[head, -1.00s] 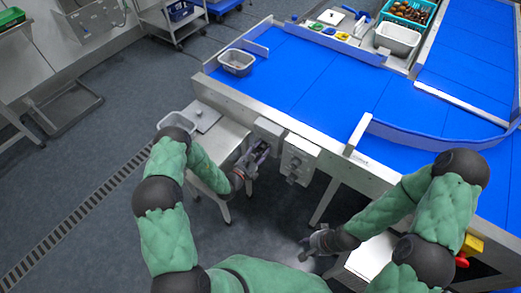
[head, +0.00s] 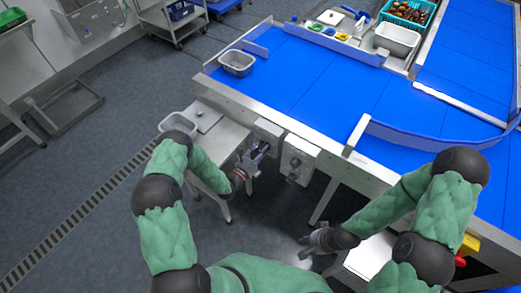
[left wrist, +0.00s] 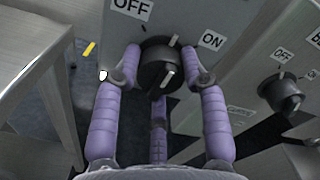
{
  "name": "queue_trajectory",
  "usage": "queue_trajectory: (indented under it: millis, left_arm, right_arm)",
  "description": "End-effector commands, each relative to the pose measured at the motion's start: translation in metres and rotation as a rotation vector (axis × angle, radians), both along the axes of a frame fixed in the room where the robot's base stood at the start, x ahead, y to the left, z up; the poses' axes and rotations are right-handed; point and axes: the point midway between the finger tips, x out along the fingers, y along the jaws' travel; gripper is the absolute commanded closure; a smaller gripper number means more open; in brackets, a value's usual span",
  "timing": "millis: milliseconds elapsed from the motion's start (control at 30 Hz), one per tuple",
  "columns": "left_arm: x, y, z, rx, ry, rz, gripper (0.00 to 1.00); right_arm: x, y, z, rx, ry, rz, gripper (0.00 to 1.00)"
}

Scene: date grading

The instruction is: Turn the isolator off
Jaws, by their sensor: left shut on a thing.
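The isolator is a black rotary knob (left wrist: 160,65) on a grey box (left wrist: 190,25), with an OFF label (left wrist: 132,8) at its upper left and an ON label (left wrist: 213,41) at its right. Its pale ridge points steeply up, between the labels. My left gripper (left wrist: 160,72) has its purple fingers on both sides of the knob, shut on it. In the head view, my left gripper (head: 260,150) is at the box (head: 268,132) under the table edge, hiding the knob. My right gripper (head: 308,246) hangs low, away from the boxes; its finger opening is unclear.
A second box (head: 299,158) stands just right of the isolator, with its own black knob (left wrist: 281,92) in the left wrist view. The blue belt table (head: 290,75) lies above and behind. A small steel side table (head: 222,140) is left of my left gripper.

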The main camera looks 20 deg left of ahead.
Motion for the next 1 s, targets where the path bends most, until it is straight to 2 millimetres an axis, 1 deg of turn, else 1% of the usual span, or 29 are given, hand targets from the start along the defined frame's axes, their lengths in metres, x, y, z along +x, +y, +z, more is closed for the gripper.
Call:
queue_trajectory:
  millis: [33, 600, 800, 1000]
  left_arm:
    - [0.0046, 0.0035, 0.007, -0.038, -0.004, 0.004, 0.9]
    - [0.0068, 0.0077, 0.0059, -0.539, 0.175, 0.008, 0.9]
    - [0.0074, 0.0089, 0.0053, -0.685, 0.227, 0.01, 0.9]
    - [0.0076, 0.0099, 0.0044, -0.788, 0.264, 0.011, 0.9]
  right_arm:
    - [0.0, 0.0, 0.0017, 0.0, 0.0, 0.0, 0.6]
    - [-0.0001, 0.0, 0.0062, 0.0, 0.0, 0.0, 0.6]
    - [0.0, 0.0, 0.0068, 0.0, 0.0, 0.0, 0.6]
    - [0.0, 0.0, 0.0071, 0.0, 0.0, 0.0, 0.6]
